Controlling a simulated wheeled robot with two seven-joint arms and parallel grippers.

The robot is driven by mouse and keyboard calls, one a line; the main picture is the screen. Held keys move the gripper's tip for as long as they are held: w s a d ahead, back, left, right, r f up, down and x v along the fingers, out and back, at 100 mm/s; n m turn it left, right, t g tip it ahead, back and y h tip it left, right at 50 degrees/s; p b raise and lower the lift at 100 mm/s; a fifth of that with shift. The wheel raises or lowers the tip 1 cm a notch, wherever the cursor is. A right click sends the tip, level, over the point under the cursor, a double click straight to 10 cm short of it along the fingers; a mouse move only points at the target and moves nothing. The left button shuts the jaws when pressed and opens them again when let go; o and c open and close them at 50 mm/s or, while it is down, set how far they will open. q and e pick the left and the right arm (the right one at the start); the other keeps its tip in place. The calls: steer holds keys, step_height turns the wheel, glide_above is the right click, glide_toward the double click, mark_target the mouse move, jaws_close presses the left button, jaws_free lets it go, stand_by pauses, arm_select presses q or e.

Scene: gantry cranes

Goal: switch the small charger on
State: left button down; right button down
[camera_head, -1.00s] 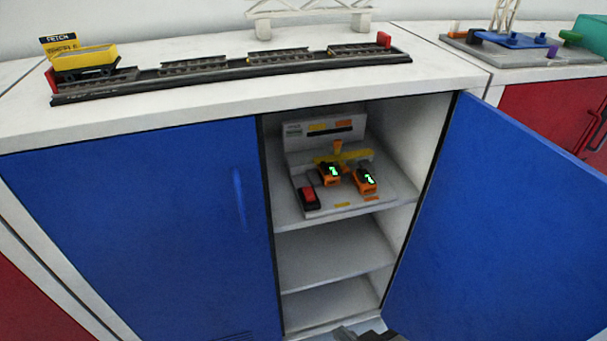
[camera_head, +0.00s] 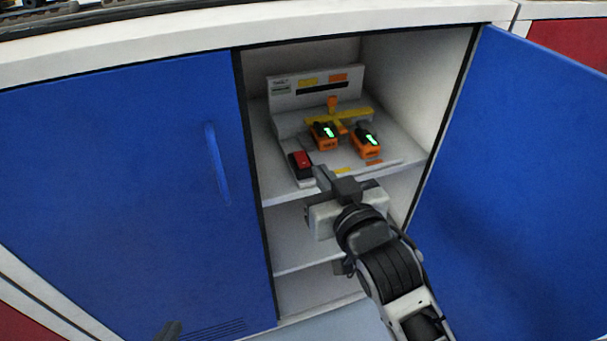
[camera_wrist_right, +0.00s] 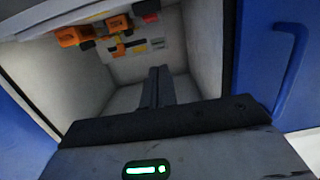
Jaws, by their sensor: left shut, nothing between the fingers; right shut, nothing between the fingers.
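The small charger (camera_head: 290,122) stands on the upper shelf inside the open cabinet, a pale base with an upright back panel. Its red switch (camera_head: 300,159) sits in a black housing at the front left corner. Two orange batteries (camera_head: 323,137) (camera_head: 367,143) with lit green marks sit on it. My right gripper (camera_head: 321,174) is shut and empty, just in front of the shelf, its tips close to the switch; I cannot tell whether they touch. In the wrist view, its fingers (camera_wrist_right: 158,78) point into the cabinet; the red switch (camera_wrist_right: 149,17) appears at the top.
The right blue door (camera_head: 530,180) stands open beside my right arm. The left blue door (camera_head: 130,190) is closed, with a blue handle (camera_head: 217,165). The upper shelf (camera_head: 275,187) has a front edge below the charger. Lower shelves look empty.

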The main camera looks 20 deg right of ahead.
mark_target(304, 164)
steer(key=shift+w+d+r, duration=0.1)
steer(key=shift+w+r, duration=0.1)
steer(key=shift+r, duration=0.25)
